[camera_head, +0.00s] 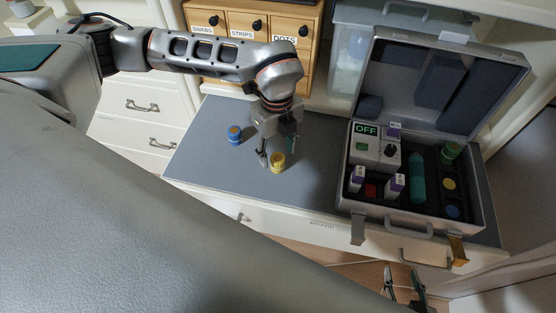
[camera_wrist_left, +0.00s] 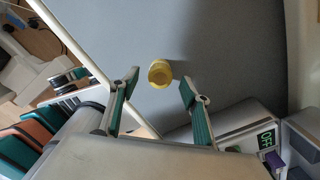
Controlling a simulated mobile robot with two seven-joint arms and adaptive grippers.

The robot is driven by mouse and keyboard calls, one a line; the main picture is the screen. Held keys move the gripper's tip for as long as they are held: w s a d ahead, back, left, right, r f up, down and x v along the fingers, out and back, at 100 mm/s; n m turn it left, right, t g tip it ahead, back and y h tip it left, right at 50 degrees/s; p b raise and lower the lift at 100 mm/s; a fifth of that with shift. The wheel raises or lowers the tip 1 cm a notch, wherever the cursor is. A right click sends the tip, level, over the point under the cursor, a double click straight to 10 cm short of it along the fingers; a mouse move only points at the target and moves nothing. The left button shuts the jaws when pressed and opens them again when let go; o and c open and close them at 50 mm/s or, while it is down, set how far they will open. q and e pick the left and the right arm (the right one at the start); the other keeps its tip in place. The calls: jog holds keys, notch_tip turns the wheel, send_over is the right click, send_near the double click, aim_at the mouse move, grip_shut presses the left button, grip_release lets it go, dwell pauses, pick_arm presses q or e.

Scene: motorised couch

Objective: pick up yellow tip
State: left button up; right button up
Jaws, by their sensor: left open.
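The yellow tip (camera_head: 278,163) is a small yellow cylinder standing on the grey counter. My left gripper (camera_head: 277,151) points down over it with its fingers open and nothing held. In the left wrist view the yellow tip (camera_wrist_left: 160,73) lies between and slightly beyond the two open fingertips (camera_wrist_left: 160,83). I see no contact between them. My right gripper (camera_head: 401,272) shows at the bottom of the head view, its fingers apart and empty, far from the tip.
A blue tip (camera_head: 235,135) stands on the counter (camera_head: 215,165), left of the yellow one. An open grey case (camera_head: 412,212) holds a device reading OFF (camera_head: 366,130), a green cylinder (camera_head: 450,152) and several other parts. Wooden drawers (camera_head: 240,22) stand behind. The couch (camera_head: 190,240) fills the front left.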

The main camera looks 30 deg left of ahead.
aim_at(278, 158)
pick_arm(q)
jog(key=shift+d+f, duration=0.1)
jog(key=shift+f, duration=1.4)
jog(key=shift+c, duration=0.5)
jog(key=c, duration=0.9)
